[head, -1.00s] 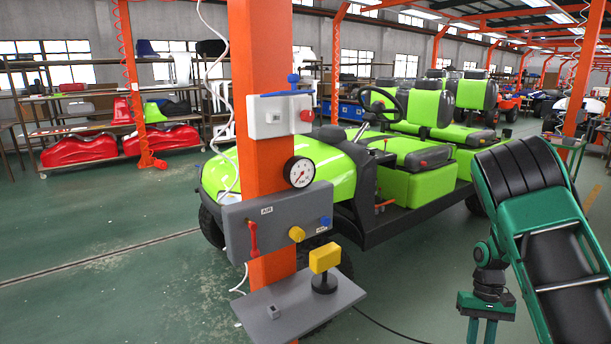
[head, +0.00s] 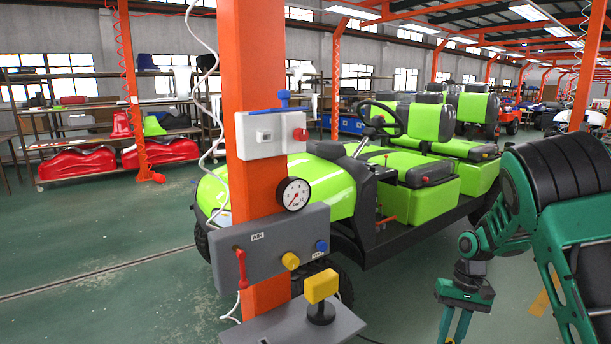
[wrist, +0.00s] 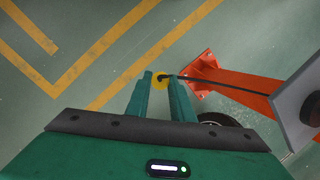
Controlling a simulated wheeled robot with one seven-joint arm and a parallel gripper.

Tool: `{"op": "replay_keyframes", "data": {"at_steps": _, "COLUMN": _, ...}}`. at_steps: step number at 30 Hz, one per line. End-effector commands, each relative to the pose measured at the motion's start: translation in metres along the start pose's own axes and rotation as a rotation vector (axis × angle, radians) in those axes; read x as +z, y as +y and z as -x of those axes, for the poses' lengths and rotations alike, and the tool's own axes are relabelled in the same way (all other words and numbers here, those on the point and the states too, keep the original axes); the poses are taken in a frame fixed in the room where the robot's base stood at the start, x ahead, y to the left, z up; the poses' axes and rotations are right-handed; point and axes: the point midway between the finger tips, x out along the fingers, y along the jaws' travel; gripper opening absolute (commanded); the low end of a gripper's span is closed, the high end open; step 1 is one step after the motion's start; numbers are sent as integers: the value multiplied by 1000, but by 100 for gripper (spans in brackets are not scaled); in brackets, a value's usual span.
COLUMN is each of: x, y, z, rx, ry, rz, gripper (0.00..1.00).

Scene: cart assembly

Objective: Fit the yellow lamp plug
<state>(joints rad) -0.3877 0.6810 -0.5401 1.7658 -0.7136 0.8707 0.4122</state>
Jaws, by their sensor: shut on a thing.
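The yellow plug (wrist: 159,80) is between my gripper's fingertips (wrist: 160,84) in the wrist view, with a black cable (wrist: 225,86) running from it to the right. My gripper is shut on it, above the floor. In the head view my gripper (head: 456,325) hangs at the lower right, its fingers pointing down and cut off by the frame; the plug is not visible there. A yellow lamp block (head: 321,287) sits on a black stand on the grey shelf (head: 255,332). The grey AIR panel (head: 268,243) above has a red lever, a yellow knob (head: 290,261) and a blue knob.
The orange post (head: 254,95) carries the panel, a gauge (head: 293,194) and a white switch box (head: 270,133). A green cart (head: 330,190) stands close behind it. Floor between post and gripper is open. The post's foot (wrist: 203,72) shows in the wrist view.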

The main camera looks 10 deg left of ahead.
Motion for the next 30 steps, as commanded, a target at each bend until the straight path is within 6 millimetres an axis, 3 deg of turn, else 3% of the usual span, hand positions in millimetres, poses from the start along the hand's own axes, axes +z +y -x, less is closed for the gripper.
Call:
{"op": "replay_keyframes", "data": {"at_steps": 1, "x": -5, "y": -23, "z": 17, "rx": -36, "ry": 40, "rz": 18, "gripper": 0}}
{"op": "replay_keyframes", "data": {"at_steps": 7, "x": -10, "y": -108, "z": 75, "rx": -187, "ry": 202, "rz": 65, "gripper": 0}}
{"op": "replay_keyframes", "data": {"at_steps": 14, "x": 5, "y": -199, "z": 147, "rx": -382, "ry": 411, "rz": 123, "gripper": 0}}
{"op": "replay_keyframes", "data": {"at_steps": 23, "x": 57, "y": -303, "z": 247, "rx": -624, "ry": 674, "rz": 212, "gripper": 0}}
{"op": "replay_keyframes", "data": {"at_steps": 30, "x": 121, "y": -369, "z": 328, "rx": -784, "ry": 829, "rz": 292, "gripper": 0}}
